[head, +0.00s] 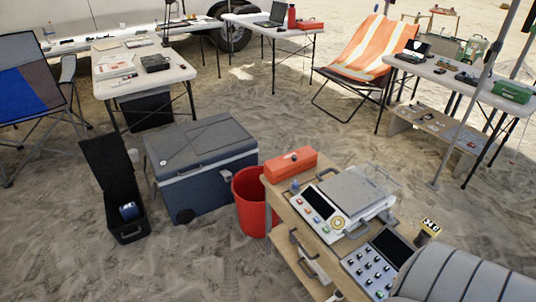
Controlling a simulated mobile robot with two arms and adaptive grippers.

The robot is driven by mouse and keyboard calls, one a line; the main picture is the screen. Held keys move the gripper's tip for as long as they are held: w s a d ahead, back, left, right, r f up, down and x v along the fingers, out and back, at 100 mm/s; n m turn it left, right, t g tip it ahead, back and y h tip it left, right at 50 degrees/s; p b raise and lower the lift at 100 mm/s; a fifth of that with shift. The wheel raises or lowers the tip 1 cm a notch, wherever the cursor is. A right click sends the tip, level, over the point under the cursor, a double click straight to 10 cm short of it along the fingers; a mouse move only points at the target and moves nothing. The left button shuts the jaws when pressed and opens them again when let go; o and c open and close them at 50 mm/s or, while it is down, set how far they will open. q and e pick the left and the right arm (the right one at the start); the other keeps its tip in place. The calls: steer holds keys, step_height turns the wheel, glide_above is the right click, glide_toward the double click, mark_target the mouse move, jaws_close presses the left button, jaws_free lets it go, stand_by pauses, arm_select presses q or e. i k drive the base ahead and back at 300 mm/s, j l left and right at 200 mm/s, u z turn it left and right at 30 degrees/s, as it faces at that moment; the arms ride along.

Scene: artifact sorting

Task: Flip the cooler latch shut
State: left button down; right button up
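The cooler (200,190) stands on the sand left of the middle in the head view. It has a dark blue body, a pale band below the top and a grey lid (200,137), which lies down over the body. A small light grey latch (226,178) shows on the front face near the right end. It seems to stick out a little, but it is too small to tell whether it is fastened. Neither of my grippers is in view.
An open black case (130,232) with a blue item in it stands left of the cooler. A red bucket (250,215) stands close at its right. A wooden bench (283,212) with instruments and a red toolbox (290,163) is further right. Bare sand lies in front of the cooler.

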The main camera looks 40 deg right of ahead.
mark_target(226, 173)
steer(key=i+j+z, duration=0.1)
steer(key=i+z, duration=0.3)
steer(key=i+j+z, duration=0.2)
steer(key=z, duration=0.2)
steer(key=i+j+z, duration=0.25)
steer(key=z, duration=0.2)
steer(key=i+j+z, duration=0.2)
steer(key=j+z, duration=0.2)
steer(key=i+j+z, duration=0.1)
steer(key=j+z, duration=0.8)
steer(key=j, duration=0.85)
